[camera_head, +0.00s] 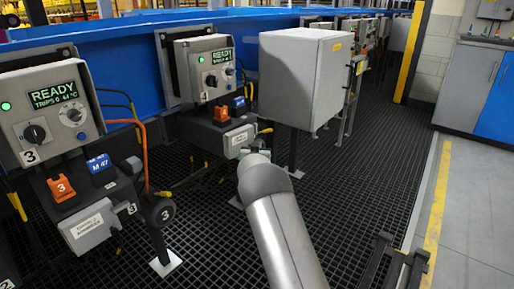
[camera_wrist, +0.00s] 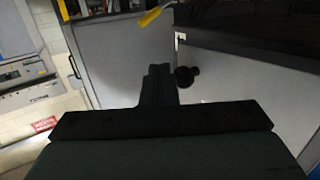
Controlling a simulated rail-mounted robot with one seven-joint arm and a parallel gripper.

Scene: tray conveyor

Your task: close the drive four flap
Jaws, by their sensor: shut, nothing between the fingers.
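My gripper (camera_wrist: 158,84) is shut and empty, pointing away from the wrist camera. Just right of its fingertips is a round black knob (camera_wrist: 185,76), in front of a pale grey panel (camera_wrist: 240,72) with a dark top. I cannot tell whether the fingers touch the knob. In the head view my arm reaches the second drive station (camera_head: 210,75), which has a READY display, an orange block (camera_head: 221,115) and a blue block (camera_head: 238,103). My arm hides my gripper there, and I cannot make out the flap for certain.
The nearer station (camera_head: 45,105), marked 3, stands at the left. A large grey box (camera_head: 300,75) on a post stands right of the second station. Dark grating (camera_head: 355,190) covers the floor. A cabinet with a blue door (camera_head: 495,105) stands far right.

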